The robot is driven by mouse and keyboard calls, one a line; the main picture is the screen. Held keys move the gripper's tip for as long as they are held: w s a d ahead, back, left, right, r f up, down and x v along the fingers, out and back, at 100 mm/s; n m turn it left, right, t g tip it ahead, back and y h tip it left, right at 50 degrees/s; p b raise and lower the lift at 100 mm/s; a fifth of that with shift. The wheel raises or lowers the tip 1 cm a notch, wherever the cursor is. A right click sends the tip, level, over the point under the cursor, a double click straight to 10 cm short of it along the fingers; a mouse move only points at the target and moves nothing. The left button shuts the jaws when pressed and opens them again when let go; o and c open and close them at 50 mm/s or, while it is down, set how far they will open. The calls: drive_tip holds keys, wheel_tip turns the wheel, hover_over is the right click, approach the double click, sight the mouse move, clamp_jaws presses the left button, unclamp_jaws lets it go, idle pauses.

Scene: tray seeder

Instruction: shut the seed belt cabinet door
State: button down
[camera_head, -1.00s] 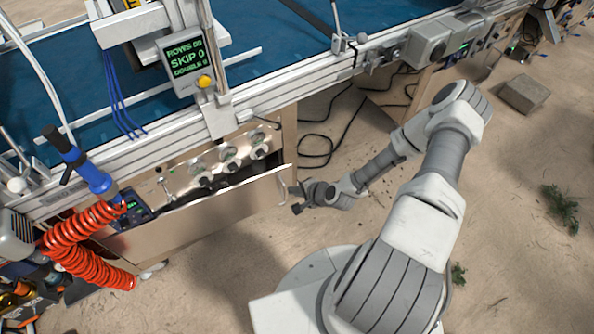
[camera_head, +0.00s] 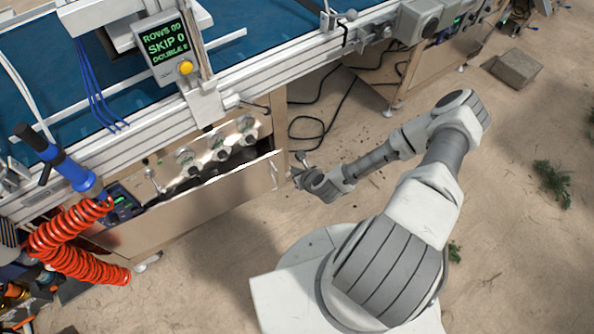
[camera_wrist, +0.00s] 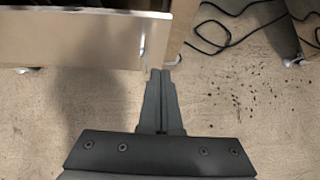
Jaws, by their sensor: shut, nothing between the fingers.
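The seed belt cabinet door (camera_head: 215,194) is a flat tan panel under the machine's rail, at the left. It stands partly open, with a dark gap behind its top edge where several round knobs show. In the wrist view the door (camera_wrist: 75,38) fills the upper left, with a bright upright handle (camera_wrist: 142,40) near its right end. My gripper (camera_wrist: 160,73) is shut and empty, its fingertips just below and right of that handle. In the head view my gripper (camera_head: 299,166) is just right of the door's free end; whether it touches the door I cannot tell.
A red coiled hose (camera_head: 62,245) and a blue-handled tool (camera_head: 58,165) hang left of the door. A display (camera_head: 167,47) stands above. Black cables (camera_head: 318,122) lie on the floor behind my gripper. Sandy floor is open at right, with a stone block (camera_head: 517,68) farther off.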

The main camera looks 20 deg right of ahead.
sight(281, 158)
drive_tip(key=w+f, duration=0.1)
drive_tip(key=w, duration=0.1)
drive_tip(key=w+a+f+b, duration=0.1)
drive_tip(key=w+f, duration=0.1)
drive_tip(key=w, duration=0.1)
drive_tip(key=w+f+b, duration=0.1)
drive_tip(key=w, duration=0.1)
drive_tip(key=shift+w+a+f, duration=0.2)
drive_tip(key=shift+a, duration=0.05)
drive_tip(key=shift+w+a+r, duration=0.1)
drive_tip(key=shift+w, duration=0.3)
